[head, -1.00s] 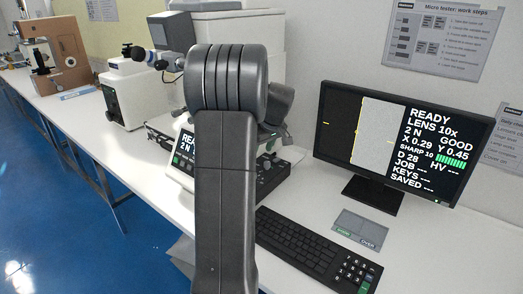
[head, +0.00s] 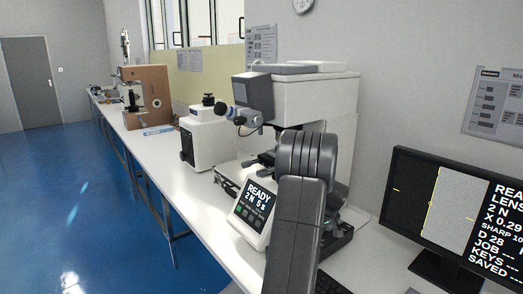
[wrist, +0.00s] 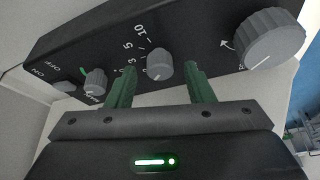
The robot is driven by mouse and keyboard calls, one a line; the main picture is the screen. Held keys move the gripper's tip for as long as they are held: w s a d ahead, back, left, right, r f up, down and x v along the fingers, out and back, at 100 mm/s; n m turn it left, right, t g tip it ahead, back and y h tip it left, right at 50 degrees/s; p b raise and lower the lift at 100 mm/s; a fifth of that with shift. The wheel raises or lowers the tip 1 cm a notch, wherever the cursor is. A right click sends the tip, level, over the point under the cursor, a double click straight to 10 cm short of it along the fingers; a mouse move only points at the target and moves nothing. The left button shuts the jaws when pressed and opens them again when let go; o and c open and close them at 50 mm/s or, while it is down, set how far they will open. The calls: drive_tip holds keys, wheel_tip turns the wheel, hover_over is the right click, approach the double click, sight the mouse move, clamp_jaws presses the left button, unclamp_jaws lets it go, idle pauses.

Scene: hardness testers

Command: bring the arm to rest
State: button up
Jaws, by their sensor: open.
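My arm (head: 300,210) stands upright in the head view, in front of the white tester (head: 315,98). My gripper is hidden behind it there. In the wrist view my gripper (wrist: 160,72) is open, with two green fingers apart and nothing seen between them but the panel beyond. Past the fingertips is a black control panel (wrist: 200,40) with a small knob (wrist: 95,80) by ON/OFF lettering, a numbered grey knob (wrist: 159,64) in line with the gap, and a large ribbed knob (wrist: 272,40) to the right. I cannot tell whether the fingers touch the panel.
A small screen (head: 255,205) reading READY stands left of my arm. A monitor (head: 455,220) is at the right. A white microscope-like device (head: 208,140) and a brown-housed machine (head: 147,95) stand along the bench (head: 172,185). The blue floor (head: 60,200) at left is clear.

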drive_tip(key=shift+w+f, duration=0.1)
drive_tip(key=shift+f, duration=0.25)
drive_tip(key=shift+r, duration=0.15)
drive_tip(key=b+v, duration=0.1)
drive_tip(key=v, duration=1.2)
drive_tip(key=p+x, duration=0.1)
drive_tip(key=x, duration=1.2)
drive_tip(key=shift+a+f, duration=0.1)
drive_tip(key=shift+f, duration=0.15)
drive_tip(key=shift+r+m+p, duration=0.3)
drive_tip(key=shift+m+p, duration=0.1)
drive_tip(key=shift+p, duration=0.4)
drive_tip(key=shift+r+m+h+p, duration=0.1)
drive_tip(key=shift+m+h+p, duration=0.2)
drive_tip(key=shift+m+p, duration=0.45)
drive_tip(key=m+p, duration=0.1)
drive_tip(key=p, duration=0.1)
drive_tip(key=m+h+p, duration=0.1)
drive_tip(key=shift+a+f+m+p, duration=0.1)
drive_tip(key=shift+f+m+p, duration=0.1)
drive_tip(key=shift+m+p, duration=0.2)
drive_tip(key=shift+a+f+m+h+p, duration=0.1)
drive_tip(key=shift+m+h+p, duration=0.5)
drive_tip(key=shift+m, duration=0.75)
